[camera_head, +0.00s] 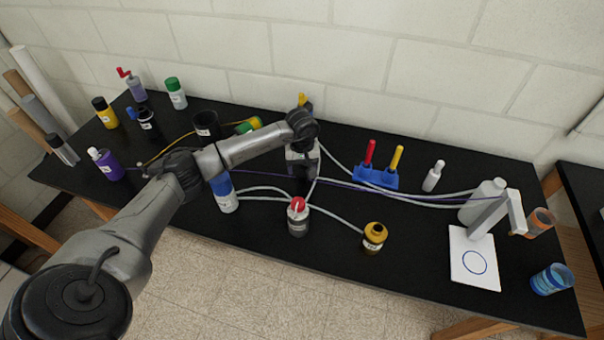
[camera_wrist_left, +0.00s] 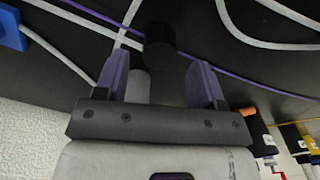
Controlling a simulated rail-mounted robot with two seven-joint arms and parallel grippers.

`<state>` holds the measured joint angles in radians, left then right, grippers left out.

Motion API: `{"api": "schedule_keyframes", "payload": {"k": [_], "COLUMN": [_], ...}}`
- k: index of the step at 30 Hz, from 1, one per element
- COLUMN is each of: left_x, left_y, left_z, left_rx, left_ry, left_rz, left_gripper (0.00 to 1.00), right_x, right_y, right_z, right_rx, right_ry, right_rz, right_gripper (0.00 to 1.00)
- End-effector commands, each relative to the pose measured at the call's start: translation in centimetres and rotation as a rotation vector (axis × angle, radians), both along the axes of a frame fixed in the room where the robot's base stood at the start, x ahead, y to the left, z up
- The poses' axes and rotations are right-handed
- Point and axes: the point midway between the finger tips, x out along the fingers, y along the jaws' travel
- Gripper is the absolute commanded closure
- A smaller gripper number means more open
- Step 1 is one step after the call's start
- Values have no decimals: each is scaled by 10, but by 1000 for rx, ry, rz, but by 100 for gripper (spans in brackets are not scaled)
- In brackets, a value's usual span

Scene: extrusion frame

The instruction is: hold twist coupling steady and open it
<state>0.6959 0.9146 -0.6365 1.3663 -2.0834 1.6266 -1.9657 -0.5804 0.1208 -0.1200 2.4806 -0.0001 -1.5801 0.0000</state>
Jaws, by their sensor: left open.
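The twist coupling shows in the left wrist view as a dark ribbed part (camera_wrist_left: 159,45) with a grey cylindrical part (camera_wrist_left: 138,86) beside it. Hoses run near it on the black table. In the head view I cannot make it out; my left arm and gripper cover that spot. My left gripper (camera_head: 303,172) points down over the middle of the table. In the left wrist view its two purple fingers (camera_wrist_left: 160,78) are apart, with the grey part showing in the gap. I cannot tell whether they touch it. My right gripper is in neither view.
White hoses (camera_head: 345,217) and a purple cord cross the table. A red-capped bottle (camera_head: 298,220), a yellow jar (camera_head: 374,238) and a blue-and-white bottle (camera_head: 225,196) stand near the front. A blue holder (camera_head: 375,179) with red and yellow handles stands to the right.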

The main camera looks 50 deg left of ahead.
Motion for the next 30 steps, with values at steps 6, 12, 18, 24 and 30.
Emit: {"api": "schedule_keyframes", "payload": {"k": [6,12,18,24,30], "left_x": [1,0,0,0,0], "left_y": [0,0,0,0,0], "left_z": [41,64,73,74,74], "left_rx": [2,2,0,0,0], "left_ry": [-3,-1,0,0,0], "left_rz": [-1,-1,-1,0,-1], "left_gripper": [37,37,32,32,32], "right_x": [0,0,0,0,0], "right_y": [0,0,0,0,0], "right_z": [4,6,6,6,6], "right_rx": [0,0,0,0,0], "right_ry": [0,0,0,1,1], "right_rz": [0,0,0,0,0], "right_gripper": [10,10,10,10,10]}}
